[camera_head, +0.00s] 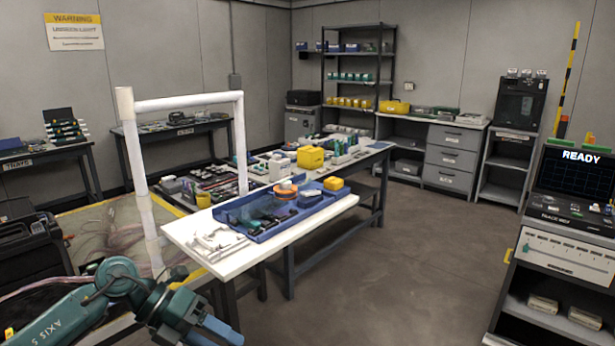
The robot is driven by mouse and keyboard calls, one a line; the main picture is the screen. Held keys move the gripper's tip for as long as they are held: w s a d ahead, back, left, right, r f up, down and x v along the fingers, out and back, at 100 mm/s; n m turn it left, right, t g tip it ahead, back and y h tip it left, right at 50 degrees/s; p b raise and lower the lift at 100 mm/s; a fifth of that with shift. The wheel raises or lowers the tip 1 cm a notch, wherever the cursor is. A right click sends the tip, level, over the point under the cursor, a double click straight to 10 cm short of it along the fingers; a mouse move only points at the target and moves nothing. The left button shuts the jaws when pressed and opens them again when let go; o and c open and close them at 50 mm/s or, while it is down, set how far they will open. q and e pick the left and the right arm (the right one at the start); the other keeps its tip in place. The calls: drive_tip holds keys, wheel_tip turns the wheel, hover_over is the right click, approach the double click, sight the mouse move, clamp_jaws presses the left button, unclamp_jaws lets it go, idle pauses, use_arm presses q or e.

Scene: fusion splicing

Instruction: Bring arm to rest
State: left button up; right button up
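My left arm, green and dark, shows at the bottom left of the head view, below the front corner of the white workbench (185,231). My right arm and gripper are not in view. A blue tray (258,234) on the bench holds tools and an orange round item (287,187). White parts (218,241) lie at the bench's near left corner.
A white pipe frame (146,180) stands at the bench's left. A cart with a screen reading READY (580,157) stands at the right. Shelves (358,68) and drawers (452,158) line the back. The floor (420,250) between bench and cart is clear.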

use_arm(q)
drive_tip(key=s+d+r+n+t+h, duration=0.1)
drive_tip(key=s+d+n+t+h, duration=0.2)
drive_tip(key=d+n+t+h, duration=0.8)
drive_tip(key=s+a+f+n+y, duration=0.3)
drive_tip(key=f+n+y, duration=0.3)
drive_tip(key=n, duration=0.2)
drive_tip(key=s+a+f+n+y+p, duration=0.1)
drive_tip(key=s+a+f+n+y, duration=0.2)
drive_tip(key=s+f+n+y, duration=0.3)
drive_tip(key=s+a+f+n+y, duration=0.3)
drive_tip(key=f+n+y, duration=0.3)
drive_tip(key=f+n, duration=0.2)
drive_tip(key=s+n, duration=0.1)
drive_tip(key=n, duration=0.1)
drive_tip(key=shift+s+f+n, duration=0.2)
drive_tip(key=shift+s+n, duration=0.15)
drive_tip(key=shift+n, duration=0.05)
drive_tip(key=shift+d, duration=0.1)
drive_tip(key=shift+c, duration=0.2)
